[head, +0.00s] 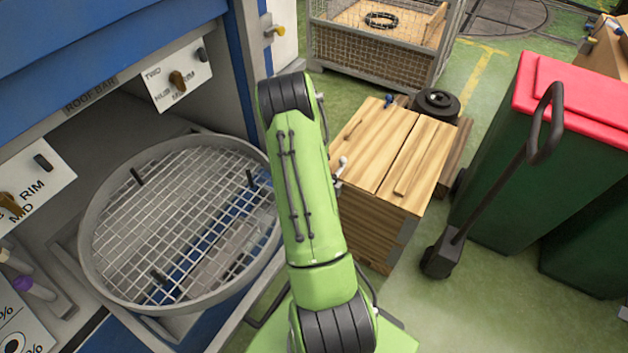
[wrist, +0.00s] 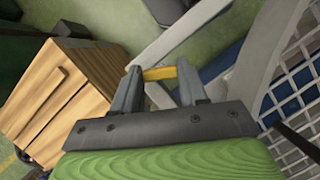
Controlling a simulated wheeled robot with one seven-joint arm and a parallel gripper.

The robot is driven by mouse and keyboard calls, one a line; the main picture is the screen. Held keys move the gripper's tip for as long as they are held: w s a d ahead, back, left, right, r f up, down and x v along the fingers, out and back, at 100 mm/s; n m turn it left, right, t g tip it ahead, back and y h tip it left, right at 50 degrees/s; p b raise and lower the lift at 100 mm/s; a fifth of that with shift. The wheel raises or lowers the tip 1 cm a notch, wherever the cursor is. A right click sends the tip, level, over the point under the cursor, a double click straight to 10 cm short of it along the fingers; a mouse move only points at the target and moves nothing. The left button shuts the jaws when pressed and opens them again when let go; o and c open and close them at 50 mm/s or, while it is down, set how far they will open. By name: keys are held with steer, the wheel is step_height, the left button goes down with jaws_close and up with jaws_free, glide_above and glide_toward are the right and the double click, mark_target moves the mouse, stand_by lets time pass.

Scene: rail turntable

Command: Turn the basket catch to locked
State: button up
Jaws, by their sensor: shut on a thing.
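The round grey basket (head: 92,262) with a white wire mesh sits in the blue and grey machine at the left of the head view. Its grey rim and mesh (wrist: 302,78) also show at the right of the wrist view. My gripper (wrist: 158,73) is shut on a short yellow bar (wrist: 160,73), which looks like the catch handle. The bar lies across between the fingertips, beside a grey frame piece and near the basket's rim. In the head view my green arm hides the gripper and the catch. No lock marking is readable.
A wooden crate (head: 392,150) stands just right of my arm and shows at left in the wrist view (wrist: 70,90). A green bin with a red lid (head: 585,95) is further right. A wire cage (head: 375,55) stands behind.

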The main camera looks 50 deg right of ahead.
steer(key=m+t+y, duration=0.1)
steer(key=m, duration=0.5)
steer(key=shift+s+d+r+t+y+p, duration=0.1)
steer(key=shift+s+d+t+y+p, duration=0.1)
steer(key=shift+t+y+p, duration=0.15)
steer(key=m+t, duration=0.1)
steer(key=m, duration=0.2)
steer(key=m+t+p, duration=0.1)
steer(key=m, duration=0.1)
steer(key=shift+m+y, duration=0.35)
steer(key=shift+m, duration=0.05)
steer(key=o, duration=1.1)
steer(key=shift+c, duration=0.2)
steer(key=p+v, duration=0.2)
steer(key=v, duration=1.3)
steer(key=shift+s+d+r, duration=0.15)
steer(key=shift+d+r, duration=0.05)
steer(key=shift+r, duration=0.05)
